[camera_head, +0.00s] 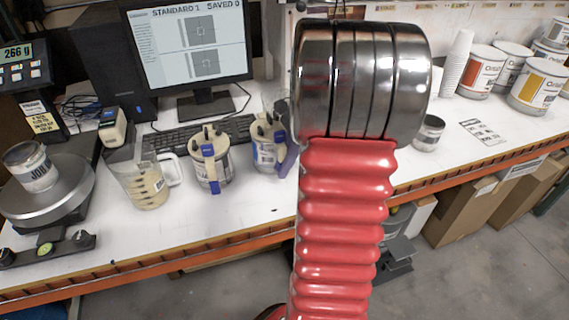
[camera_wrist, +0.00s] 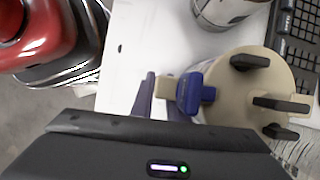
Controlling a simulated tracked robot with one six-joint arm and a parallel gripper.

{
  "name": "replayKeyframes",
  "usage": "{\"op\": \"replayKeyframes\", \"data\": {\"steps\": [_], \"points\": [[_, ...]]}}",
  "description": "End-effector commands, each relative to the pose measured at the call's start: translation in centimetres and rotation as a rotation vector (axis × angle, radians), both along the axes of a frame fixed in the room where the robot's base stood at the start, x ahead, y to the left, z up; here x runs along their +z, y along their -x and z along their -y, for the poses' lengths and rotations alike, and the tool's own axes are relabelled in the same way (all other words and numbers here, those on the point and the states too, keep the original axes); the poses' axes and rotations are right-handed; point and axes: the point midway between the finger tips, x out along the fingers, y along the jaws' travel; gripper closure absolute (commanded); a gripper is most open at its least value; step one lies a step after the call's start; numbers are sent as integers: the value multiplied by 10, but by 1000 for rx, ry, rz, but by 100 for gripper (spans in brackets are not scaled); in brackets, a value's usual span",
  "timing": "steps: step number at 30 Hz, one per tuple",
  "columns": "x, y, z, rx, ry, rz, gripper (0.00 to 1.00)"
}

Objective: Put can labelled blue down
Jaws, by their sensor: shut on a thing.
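A cream-lidded can with a blue tag (camera_head: 267,143) is at the desk's middle, partly behind my arm. In the wrist view the can (camera_wrist: 255,85) shows from above, with black knobs on its lid and a cream handle with a blue clip at its side. My gripper (camera_wrist: 165,97) has its purple fingers at that handle and is shut on it. In the head view a purple finger shows beside the can. The can looks upright. I cannot tell whether its base touches the desk. The label text is unreadable.
A similar blue-tagged can (camera_head: 211,165) and a clear jug (camera_head: 143,180) stand to its left. A keyboard (camera_head: 200,133) and a monitor (camera_head: 190,45) are behind. A scale (camera_head: 50,195) carries a small can (camera_head: 30,165). Bare desk (camera_head: 240,205) shows in front.

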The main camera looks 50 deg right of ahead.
Motion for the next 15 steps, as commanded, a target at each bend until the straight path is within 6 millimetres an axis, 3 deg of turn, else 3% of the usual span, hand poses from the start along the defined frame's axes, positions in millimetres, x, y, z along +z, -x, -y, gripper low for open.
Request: {"op": "replayKeyframes", "data": {"steps": [5, 6, 15], "points": [[0, -1, 0, 0, 1, 3, 100], [-2, 0, 0, 0, 0, 0, 85], [-1, 0, 0, 1, 0, 0, 67]]}}
